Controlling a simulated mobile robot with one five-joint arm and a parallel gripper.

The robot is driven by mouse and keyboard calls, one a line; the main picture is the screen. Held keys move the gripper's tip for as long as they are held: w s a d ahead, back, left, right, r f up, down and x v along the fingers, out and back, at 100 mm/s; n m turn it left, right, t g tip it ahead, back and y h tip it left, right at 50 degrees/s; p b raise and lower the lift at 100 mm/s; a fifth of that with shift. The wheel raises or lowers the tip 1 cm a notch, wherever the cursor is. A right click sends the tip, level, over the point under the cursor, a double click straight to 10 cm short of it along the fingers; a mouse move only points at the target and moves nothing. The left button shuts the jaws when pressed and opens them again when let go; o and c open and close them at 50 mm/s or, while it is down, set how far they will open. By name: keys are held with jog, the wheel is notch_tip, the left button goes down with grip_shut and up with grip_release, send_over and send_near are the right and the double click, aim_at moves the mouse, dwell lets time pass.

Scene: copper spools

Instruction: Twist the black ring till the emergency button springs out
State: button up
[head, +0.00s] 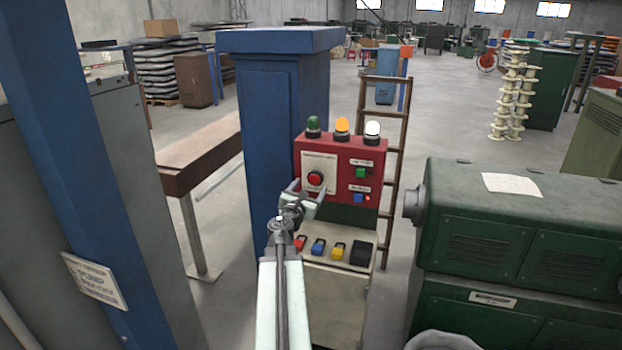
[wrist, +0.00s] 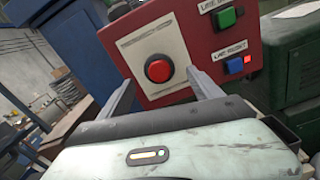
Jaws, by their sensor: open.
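The emergency button is a red cap (head: 316,178) on a pale plate at the left of a red control box (head: 345,160). In the wrist view the red cap (wrist: 158,71) sits inside the black ring (wrist: 158,60). I cannot tell how far the cap stands out of the ring. My gripper (head: 306,193) is open and empty, just in front of and below the button. In the wrist view its two fingers (wrist: 160,90) point up at the box, one to each side below the button, apart from the ring.
A green button (head: 361,173) and a blue button (head: 358,198) with a lit red lamp sit right of the plate. Padlocks (head: 318,246) lie on the cabinet ledge below. A blue cabinet (head: 268,130) stands left, a ladder (head: 393,160) behind, a green machine (head: 520,240) right.

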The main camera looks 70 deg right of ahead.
aim_at(314, 181)
jog(key=d, duration=0.7)
jog(key=shift+w+d, duration=0.35)
jog(key=shift+d, duration=0.05)
jog(key=shift+a, duration=0.1)
jog(key=c, duration=1.4)
jog(key=shift+o, duration=0.2)
jog(key=shift+m, duration=0.4)
jog(key=m, duration=0.3)
jog(key=shift+m, duration=2.1)
jog(key=shift+s, duration=0.1)
